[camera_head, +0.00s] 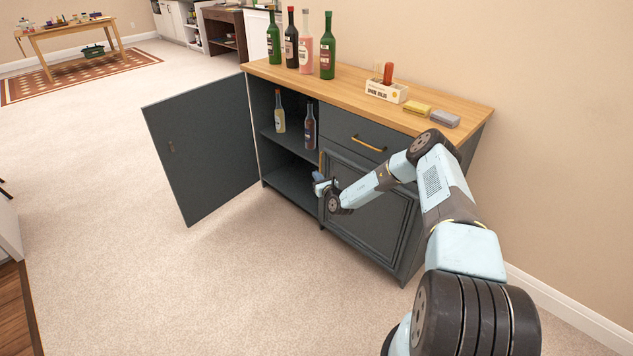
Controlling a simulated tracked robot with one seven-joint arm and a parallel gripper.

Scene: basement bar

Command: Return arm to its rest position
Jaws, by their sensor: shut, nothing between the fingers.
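My arm reaches out from the lower right and stretches across the front of the dark cabinet (368,222). My gripper (319,184) is at the arm's far end, by the edge between the open compartment and the closed right door. The gripper is small in the picture and partly hidden by my wrist. It is shut, and nothing shows held in it. The arm is bent at the elbow, which is near the cabinet's right end.
The cabinet's left door (203,150) stands wide open. Two bottles, yellowish (280,112) and dark (310,126), stand on the inner shelf. Several bottles, a white box (386,91), a yellow sponge (417,109) and a grey block (445,120) are on top. Carpet in front is clear.

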